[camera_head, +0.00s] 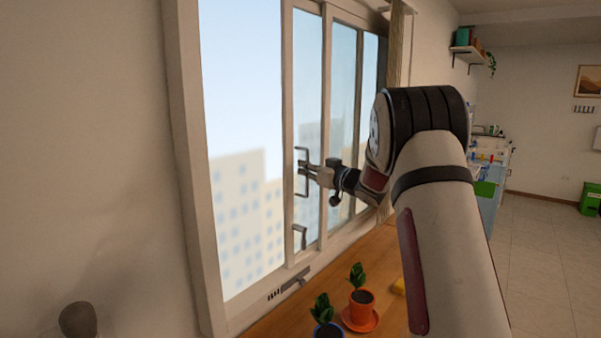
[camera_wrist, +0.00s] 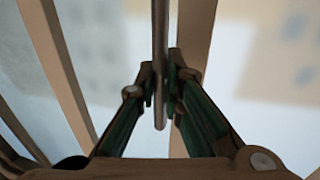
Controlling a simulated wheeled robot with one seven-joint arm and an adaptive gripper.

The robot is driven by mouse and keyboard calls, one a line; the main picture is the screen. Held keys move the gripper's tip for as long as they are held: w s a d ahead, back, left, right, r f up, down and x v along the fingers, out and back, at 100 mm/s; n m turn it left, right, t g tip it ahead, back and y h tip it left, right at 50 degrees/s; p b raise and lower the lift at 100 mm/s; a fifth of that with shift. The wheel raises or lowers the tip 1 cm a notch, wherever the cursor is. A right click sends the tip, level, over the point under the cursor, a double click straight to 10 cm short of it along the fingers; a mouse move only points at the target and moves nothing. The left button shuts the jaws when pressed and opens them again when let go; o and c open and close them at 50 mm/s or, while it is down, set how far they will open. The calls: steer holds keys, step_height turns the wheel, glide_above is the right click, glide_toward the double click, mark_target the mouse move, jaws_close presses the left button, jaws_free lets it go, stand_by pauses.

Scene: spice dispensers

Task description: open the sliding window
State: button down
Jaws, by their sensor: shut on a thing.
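The sliding window (camera_head: 288,110) is set in the wall at the left in the head view. Its white-framed sashes stand toward the right half, and a wide clear area with sky and buildings shows at the left. A dark vertical bar handle (camera_head: 297,187) is on the leftmost sash stile. My gripper (camera_head: 306,170) is at the middle of this handle, its fingers shut around the bar. In the wrist view, the handle bar (camera_wrist: 159,40) runs upright between the two fingertips (camera_wrist: 160,92).
A wooden surface (camera_head: 380,260) lies below the window. An orange pot (camera_head: 361,304) on a saucer and a blue pot (camera_head: 327,330), both with plants, stand near the sill. A small latch (camera_head: 299,238) is lower on the sash. A curtain (camera_head: 397,50) hangs at the right.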

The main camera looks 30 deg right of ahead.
steer(key=c, duration=1.7)
jaws_free()
steer(key=s, duration=0.4)
steer(key=s+d, duration=0.1)
steer(key=s, duration=0.2)
steer(key=s+d, duration=0.1)
steer(key=s, duration=0.3)
steer(key=shift+s+d, duration=0.15)
steer(key=shift+s, duration=0.2)
